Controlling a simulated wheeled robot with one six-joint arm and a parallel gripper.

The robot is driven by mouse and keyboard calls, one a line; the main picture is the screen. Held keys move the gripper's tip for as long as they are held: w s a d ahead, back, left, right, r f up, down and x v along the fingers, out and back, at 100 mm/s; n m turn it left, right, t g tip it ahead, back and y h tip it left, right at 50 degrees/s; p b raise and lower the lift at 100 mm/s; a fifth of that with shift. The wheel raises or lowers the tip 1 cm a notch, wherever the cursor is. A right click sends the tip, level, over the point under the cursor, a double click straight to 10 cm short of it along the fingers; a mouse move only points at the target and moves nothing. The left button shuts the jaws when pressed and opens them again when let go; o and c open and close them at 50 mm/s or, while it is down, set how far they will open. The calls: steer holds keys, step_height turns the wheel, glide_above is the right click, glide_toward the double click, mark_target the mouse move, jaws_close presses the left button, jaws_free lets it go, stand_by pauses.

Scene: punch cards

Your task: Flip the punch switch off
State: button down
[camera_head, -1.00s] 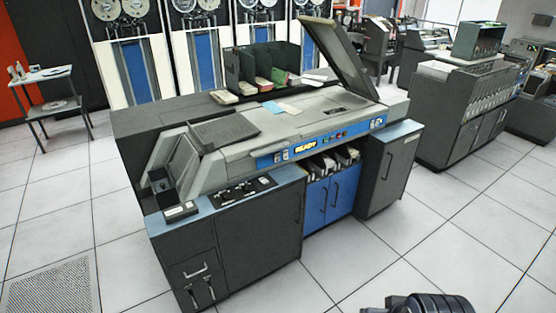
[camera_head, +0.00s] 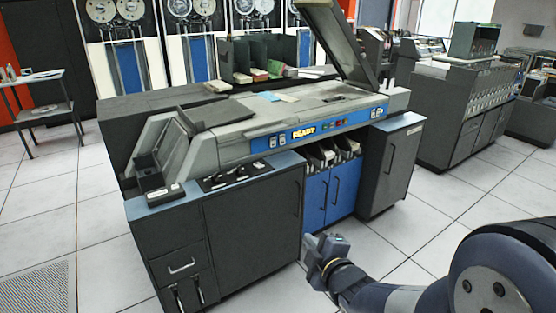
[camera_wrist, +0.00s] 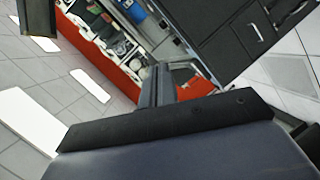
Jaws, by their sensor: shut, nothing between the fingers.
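The grey card machine (camera_head: 270,125) stands ahead with its lid raised at the back right. Its blue front panel (camera_head: 345,122) carries a lit READY lamp (camera_head: 303,133), small white switches (camera_head: 272,141) and several coloured buttons. A black control panel (camera_head: 237,175) with small knobs or levers lies on the left cabinet top. Labels are too small to read, so I cannot tell which is the punch switch. My gripper (camera_head: 318,246) is shut and empty, in front of the cabinets and apart from the panels. In the wrist view my gripper (camera_wrist: 156,84) shows no switch nearby.
Blue cabinet doors (camera_head: 329,192) sit below the panel, under an open shelf of cards. A dark cabinet (camera_head: 391,165) stands to their right. A small box (camera_head: 164,194) sits on the left cabinet's corner. White tiled floor (camera_head: 420,235) is clear in front.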

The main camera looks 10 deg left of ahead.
steer(key=s+a+f+n+y+b, duration=0.2)
steer(key=a+f+n+y+b, duration=0.5)
steer(key=a+f+n+y, duration=0.1)
steer(key=shift+a+f+n+g+b, duration=0.3)
steer(key=shift+a+f+n+g, duration=0.1)
steer(key=shift+a+f+n, duration=0.5)
